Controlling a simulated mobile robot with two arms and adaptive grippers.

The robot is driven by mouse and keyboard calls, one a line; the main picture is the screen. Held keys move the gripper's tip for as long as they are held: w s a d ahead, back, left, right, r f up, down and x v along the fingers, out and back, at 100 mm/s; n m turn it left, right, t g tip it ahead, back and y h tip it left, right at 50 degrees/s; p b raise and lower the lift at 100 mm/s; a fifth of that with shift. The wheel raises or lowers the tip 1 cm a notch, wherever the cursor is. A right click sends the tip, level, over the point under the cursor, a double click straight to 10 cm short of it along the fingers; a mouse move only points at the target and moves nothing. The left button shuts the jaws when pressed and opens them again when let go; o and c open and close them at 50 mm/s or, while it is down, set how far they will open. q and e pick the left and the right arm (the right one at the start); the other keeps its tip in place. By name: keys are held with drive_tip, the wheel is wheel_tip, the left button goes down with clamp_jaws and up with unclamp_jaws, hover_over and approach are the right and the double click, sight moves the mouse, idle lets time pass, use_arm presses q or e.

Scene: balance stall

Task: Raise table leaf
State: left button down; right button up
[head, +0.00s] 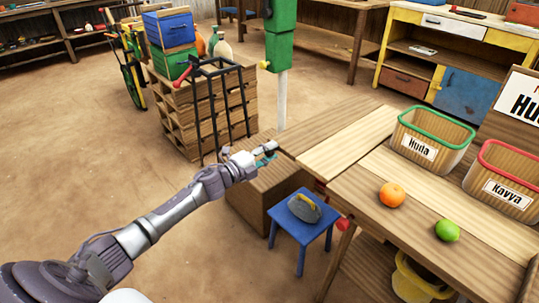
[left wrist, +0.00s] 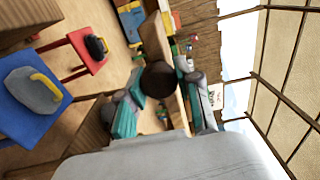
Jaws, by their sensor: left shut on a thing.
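The table leaf (head: 330,128) is the plank section at the far left end of the wooden table (head: 480,220). It looks about level with the tabletop. My left gripper (head: 266,152) is at the leaf's left edge, shut on it. In the left wrist view, the gripper's teal finger pads (left wrist: 160,108) stand either side of a dark round knob (left wrist: 160,77), which seems to be on the leaf's edge. The fingers hide the exact contact. My right gripper is in neither view.
A wooden box (head: 262,190) stands below my gripper, with a blue stool (head: 303,235) bearing a grey object beside it. An orange (head: 392,194), a lime (head: 447,230) and two labelled baskets (head: 425,150) (head: 505,180) are on the table. A green post (head: 281,40) stands behind.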

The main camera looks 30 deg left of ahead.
use_arm(q)
drive_tip(key=shift+r, duration=0.4)
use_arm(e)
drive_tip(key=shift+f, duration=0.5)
use_arm(q)
drive_tip(key=c, duration=0.8)
unclamp_jaws()
drive_tip(key=shift+s+f, duration=0.1)
drive_tip(key=shift+f, duration=0.05)
drive_tip(key=v, duration=1.1)
drive_tip(key=shift+s+a, duration=0.15)
drive_tip(key=shift+s, duration=0.25)
